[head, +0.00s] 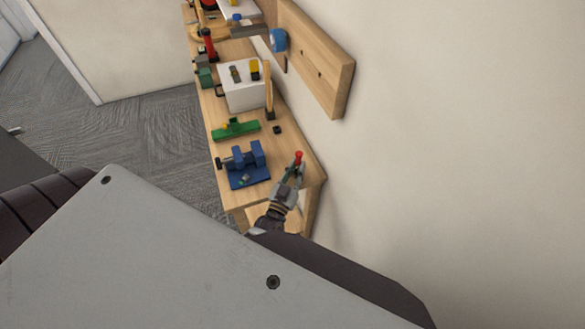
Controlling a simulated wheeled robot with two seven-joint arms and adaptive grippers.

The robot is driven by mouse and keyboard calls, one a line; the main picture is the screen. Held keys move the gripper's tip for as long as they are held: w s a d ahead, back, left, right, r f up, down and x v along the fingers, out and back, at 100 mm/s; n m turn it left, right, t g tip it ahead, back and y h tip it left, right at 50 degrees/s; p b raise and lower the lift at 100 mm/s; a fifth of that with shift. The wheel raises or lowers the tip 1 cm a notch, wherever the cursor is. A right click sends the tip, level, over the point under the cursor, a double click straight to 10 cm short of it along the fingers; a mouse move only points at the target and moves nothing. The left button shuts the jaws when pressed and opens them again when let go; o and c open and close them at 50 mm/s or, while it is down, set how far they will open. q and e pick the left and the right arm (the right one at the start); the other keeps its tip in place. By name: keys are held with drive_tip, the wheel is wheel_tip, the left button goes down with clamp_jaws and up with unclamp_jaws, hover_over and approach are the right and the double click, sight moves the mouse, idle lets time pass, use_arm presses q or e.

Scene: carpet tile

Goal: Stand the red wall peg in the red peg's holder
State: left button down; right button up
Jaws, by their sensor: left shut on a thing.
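My left gripper (291,174) is over the near right end of the wooden bench, close to the wall. It is shut on the red wall peg (298,155); the peg's red end sticks up past the fingertips. The fingers hide the rest of the peg, and something green shows between them. I cannot tell for certain which thing is the red peg's holder. My right gripper is not in view.
A blue vise (248,168) stands left of the gripper. Behind it are a green tool (236,130) and a white box (243,95) with small things on it. A wooden wall board (318,62) juts above the bench's right edge. Several tools crowd the far end.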

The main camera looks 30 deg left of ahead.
use_arm(q)
drive_tip(key=shift+f+b, duration=0.35)
drive_tip(key=shift+f, duration=0.2)
drive_tip(key=c, duration=1.3)
unclamp_jaws()
drive_tip(key=shift+o, duration=0.2)
drive_tip(key=shift+s+d+f, duration=0.1)
drive_tip(key=shift+s+f, duration=0.05)
drive_tip(key=shift+s, duration=0.15)
drive_tip(key=v, duration=1.1)
drive_tip(key=shift+s+r, duration=0.3)
